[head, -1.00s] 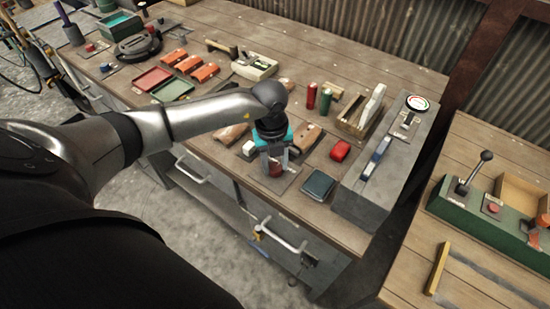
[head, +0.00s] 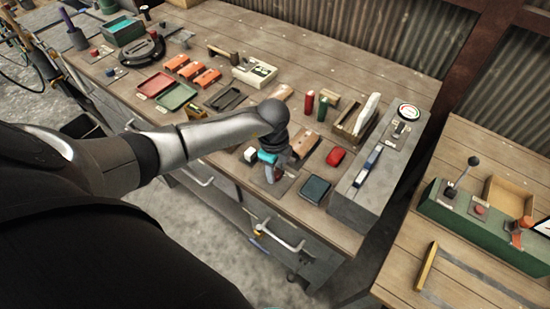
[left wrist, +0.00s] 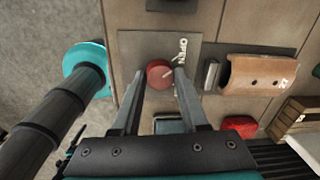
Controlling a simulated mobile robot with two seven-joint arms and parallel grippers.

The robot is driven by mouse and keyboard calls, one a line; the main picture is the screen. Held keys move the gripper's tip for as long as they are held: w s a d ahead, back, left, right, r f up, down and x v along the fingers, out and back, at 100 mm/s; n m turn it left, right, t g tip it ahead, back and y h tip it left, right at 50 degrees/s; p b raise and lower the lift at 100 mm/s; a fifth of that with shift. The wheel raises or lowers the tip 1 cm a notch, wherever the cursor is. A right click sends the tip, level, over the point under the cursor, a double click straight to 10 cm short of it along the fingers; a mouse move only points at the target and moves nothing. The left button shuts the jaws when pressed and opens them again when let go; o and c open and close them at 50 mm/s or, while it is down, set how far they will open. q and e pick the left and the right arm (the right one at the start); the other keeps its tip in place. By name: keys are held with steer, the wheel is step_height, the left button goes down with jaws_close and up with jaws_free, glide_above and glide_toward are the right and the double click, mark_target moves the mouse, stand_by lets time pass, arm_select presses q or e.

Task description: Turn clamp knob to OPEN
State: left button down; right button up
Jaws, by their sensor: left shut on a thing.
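The clamp knob is a small dark-red round knob (left wrist: 160,73) on a grey plate (left wrist: 150,45) at the bench's front edge. Lettering that reads OPEN is on the plate to the knob's upper right in the left wrist view, and a pale mark lies between knob and lettering. My left gripper (left wrist: 159,76) has its two grey fingers on either side of the knob, shut on it. In the head view my left gripper (head: 272,172) points down over the plate and mostly hides the knob. My right gripper is not in view.
A dark square pad (head: 315,189) and a red block (head: 336,156) lie right of the gripper. A brown block with two holes (left wrist: 257,75) sits close by. A long grey raised box (head: 355,195) stands farther right. A drawer handle (head: 280,236) projects below the bench edge.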

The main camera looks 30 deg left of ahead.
arm_select(q)
steer(key=shift+w+r+n, duration=0.1)
steer(key=shift+n, duration=0.4)
steer(key=shift+c, duration=2.2)
jaws_free()
step_height(320, 180, up, 15)
steer(key=p, duration=0.1)
steer(key=shift+s, duration=0.45)
